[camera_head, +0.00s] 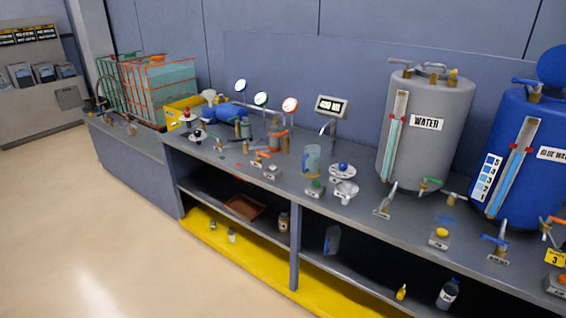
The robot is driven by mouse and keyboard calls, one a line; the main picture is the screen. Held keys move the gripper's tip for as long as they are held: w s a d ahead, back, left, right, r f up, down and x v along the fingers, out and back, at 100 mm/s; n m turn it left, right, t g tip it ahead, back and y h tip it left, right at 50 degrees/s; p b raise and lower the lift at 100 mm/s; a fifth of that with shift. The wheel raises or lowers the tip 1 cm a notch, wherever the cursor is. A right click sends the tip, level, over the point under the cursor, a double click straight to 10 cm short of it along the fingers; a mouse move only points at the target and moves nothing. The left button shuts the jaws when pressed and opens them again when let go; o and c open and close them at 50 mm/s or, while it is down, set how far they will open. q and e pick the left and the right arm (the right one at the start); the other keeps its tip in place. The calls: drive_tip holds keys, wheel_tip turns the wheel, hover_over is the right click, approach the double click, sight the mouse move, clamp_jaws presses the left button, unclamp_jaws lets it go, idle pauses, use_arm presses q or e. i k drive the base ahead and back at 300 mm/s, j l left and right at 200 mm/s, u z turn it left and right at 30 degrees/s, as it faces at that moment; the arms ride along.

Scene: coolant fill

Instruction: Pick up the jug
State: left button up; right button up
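A clear jug-like vessel (312,160) stands upright on the grey bench top, left of the white scale pans. It looks tinted blue-green with a yellowish patch low down. A second translucent, jug-like container (332,240) stands on the lower shelf, partly in shadow. I cannot tell from this view which of the two is the task's jug. Neither of my grippers shows in this view.
The bench (345,222) carries a grey water tank (425,150), a blue tank (520,150), a display post (331,106), gauges (290,104) and several small valves. An orange-framed tank (160,90) stands at the far left. The floor (110,240) in front is clear.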

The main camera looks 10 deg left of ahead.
sight(310, 161)
drive_tip(key=i+j+z, duration=0.1)
drive_tip(key=i+j, duration=0.3)
drive_tip(key=i+j+z, duration=0.1)
drive_tip(key=i+j, duration=0.3)
drive_tip(key=j, duration=0.15)
drive_tip(key=i+j+z, duration=0.1)
drive_tip(key=i+j, duration=0.3)
drive_tip(key=j, duration=0.1)
